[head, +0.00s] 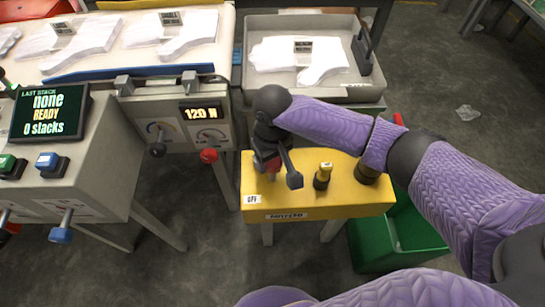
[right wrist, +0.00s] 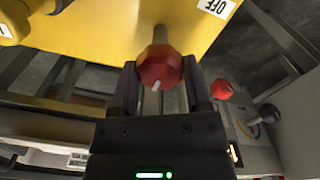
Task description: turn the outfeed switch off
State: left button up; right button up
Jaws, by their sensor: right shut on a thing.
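The yellow outfeed box (head: 350,200) has a front label that seems to read OUTFEED. An OFF label (head: 252,198) is near its left end; the label also shows in the right wrist view (right wrist: 218,6). The switch's red knob (right wrist: 160,66) sits on a metal stem between the fingers of my right gripper (right wrist: 160,84). In the head view my right gripper (head: 272,162) is over the box's left part, just behind the OFF label, and mostly hides the knob. It is shut on the knob. My left gripper is not in view.
A control panel with a red knob (head: 208,155) and black knob (head: 157,149) is to the left. A green bin (head: 405,240) is at right.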

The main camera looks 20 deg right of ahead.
jog(key=shift+c, duration=1)
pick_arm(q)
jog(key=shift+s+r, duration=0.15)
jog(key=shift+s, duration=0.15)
